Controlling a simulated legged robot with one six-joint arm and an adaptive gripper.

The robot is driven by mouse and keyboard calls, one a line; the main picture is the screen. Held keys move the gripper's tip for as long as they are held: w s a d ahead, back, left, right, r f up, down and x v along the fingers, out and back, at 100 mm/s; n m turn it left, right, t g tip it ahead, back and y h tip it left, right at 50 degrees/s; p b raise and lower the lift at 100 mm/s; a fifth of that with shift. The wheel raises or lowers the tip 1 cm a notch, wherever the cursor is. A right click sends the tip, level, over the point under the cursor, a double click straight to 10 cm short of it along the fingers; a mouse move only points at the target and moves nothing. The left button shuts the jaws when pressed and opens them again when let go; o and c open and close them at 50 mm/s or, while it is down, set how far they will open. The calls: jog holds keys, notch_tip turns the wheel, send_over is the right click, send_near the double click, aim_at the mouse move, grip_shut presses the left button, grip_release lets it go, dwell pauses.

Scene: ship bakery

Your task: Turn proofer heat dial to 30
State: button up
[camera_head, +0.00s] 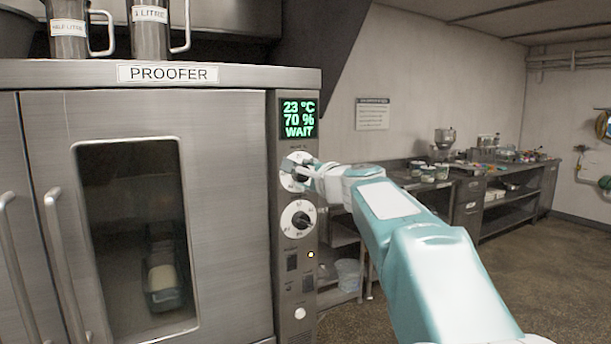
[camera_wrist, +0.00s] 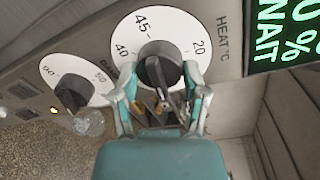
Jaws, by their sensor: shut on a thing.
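The proofer (camera_head: 230,180) is a steel cabinet with its door shut. Its heat dial (camera_head: 291,160) is a white disc on the narrow panel, below a lit display (camera_head: 299,119) reading 23 °C, 70 %, WAIT. In the wrist view the heat dial (camera_wrist: 186,38) shows the numbers 45, 40 and 20 around a black knob (camera_wrist: 157,66). My gripper (camera_head: 304,175) is at this dial. In the wrist view its fingers (camera_wrist: 160,82) are shut on the knob from both sides. The fingers cover the lower part of the dial, and I cannot read its setting.
A second white dial (camera_head: 298,219) with a black knob sits just below, close to my fingers. Two steel measuring jugs stand on the proofer. A workbench (camera_head: 466,190) runs along the wall at right; the floor in front is clear.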

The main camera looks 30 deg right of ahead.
jog(key=shift+w+f+m, duration=0.1)
jog(key=shift+f+m, duration=0.25)
jog(key=shift+m, duration=0.45)
jog(key=o, duration=1.1)
jog(key=shift+o, duration=0.2)
jog(key=shift+r, duration=0.1)
jog(key=shift+r, duration=0.1)
